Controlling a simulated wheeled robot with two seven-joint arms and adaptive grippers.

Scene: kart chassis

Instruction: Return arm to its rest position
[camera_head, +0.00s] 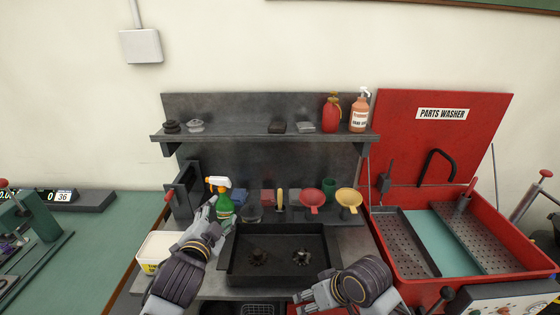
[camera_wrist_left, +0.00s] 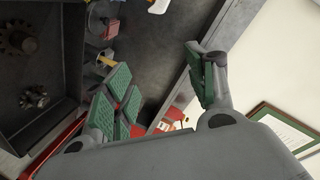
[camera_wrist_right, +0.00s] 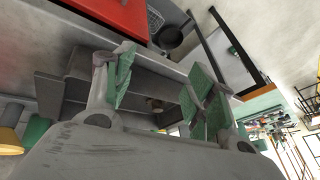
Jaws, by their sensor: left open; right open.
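My left gripper (camera_head: 217,214) is at the left of the bench, in front of or beside a green spray bottle (camera_head: 223,203) with a white and orange head. In the left wrist view its green-padded fingers (camera_wrist_left: 160,95) stand wide apart with nothing between them. My right gripper (camera_head: 312,296) is low at the front of the bench, to the right of the black tray's front edge. In the right wrist view its green-padded fingers (camera_wrist_right: 158,90) are apart and empty. Whether the left fingers touch the bottle I cannot tell.
A black tray (camera_head: 236,268) with two gears lies mid-bench. Behind it stand a red funnel (camera_head: 312,198) and a yellow funnel (camera_head: 348,198). A white tub (camera_head: 152,252) is at left. A shelf (camera_head: 260,131) with bottles hangs above. The red parts washer (camera_head: 450,277) stands right.

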